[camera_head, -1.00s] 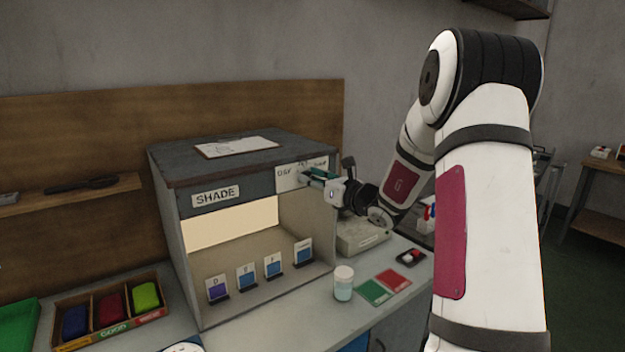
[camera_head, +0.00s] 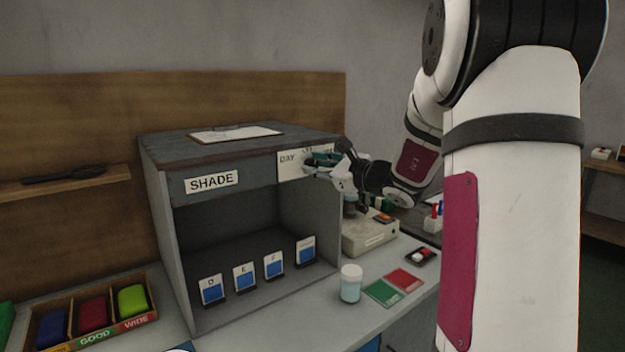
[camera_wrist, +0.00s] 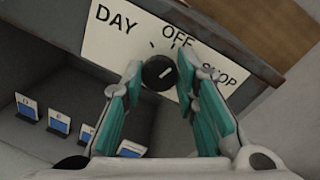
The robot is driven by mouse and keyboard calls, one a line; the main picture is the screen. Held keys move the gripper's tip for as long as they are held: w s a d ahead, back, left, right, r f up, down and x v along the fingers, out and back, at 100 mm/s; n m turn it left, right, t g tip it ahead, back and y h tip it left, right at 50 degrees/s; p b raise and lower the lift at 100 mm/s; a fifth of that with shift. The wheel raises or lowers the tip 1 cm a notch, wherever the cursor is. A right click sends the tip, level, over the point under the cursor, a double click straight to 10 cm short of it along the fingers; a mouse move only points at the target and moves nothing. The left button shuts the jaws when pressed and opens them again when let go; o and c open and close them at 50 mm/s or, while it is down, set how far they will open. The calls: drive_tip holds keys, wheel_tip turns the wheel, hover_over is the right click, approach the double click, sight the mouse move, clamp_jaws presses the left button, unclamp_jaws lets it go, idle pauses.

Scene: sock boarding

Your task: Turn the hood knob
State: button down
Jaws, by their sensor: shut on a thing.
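The hood knob (camera_wrist: 158,72) is a round black dial with a white mark. It sits on a white plate (camera_wrist: 95,45) lettered DAY, OFF and SHOP on the hood's front. In the wrist view its mark slants up to the right. My gripper (camera_wrist: 160,66) has its teal-padded fingers on either side of the knob and is shut on it. In the head view my gripper (camera_head: 312,163) is at the plate and hides the knob. The hood (camera_head: 160,178), a grey box labelled SHADE, is unlit inside.
Several blue cards (camera_head: 244,276) stand inside the hood. A clipboard (camera_head: 235,134) lies on top. A jar (camera_head: 350,284), a green and red card (camera_head: 395,287) and a beige device (camera_head: 370,235) are right of the hood. A sorting tray (camera_head: 110,325) is at the left.

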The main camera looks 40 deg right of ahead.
drive_tip(key=shift+n+b, duration=1.5)
drive_tip(key=shift+b, duration=1.25)
drive_tip(key=c, duration=1.2)
unclamp_jaws()
drive_tip(key=shift+c, duration=0.2)
drive_tip(key=shift+s, duration=0.1)
drive_tip(key=s+d+r, duration=0.1)
drive_tip(key=s, duration=1)
drive_tip(key=shift+s, duration=0.35)
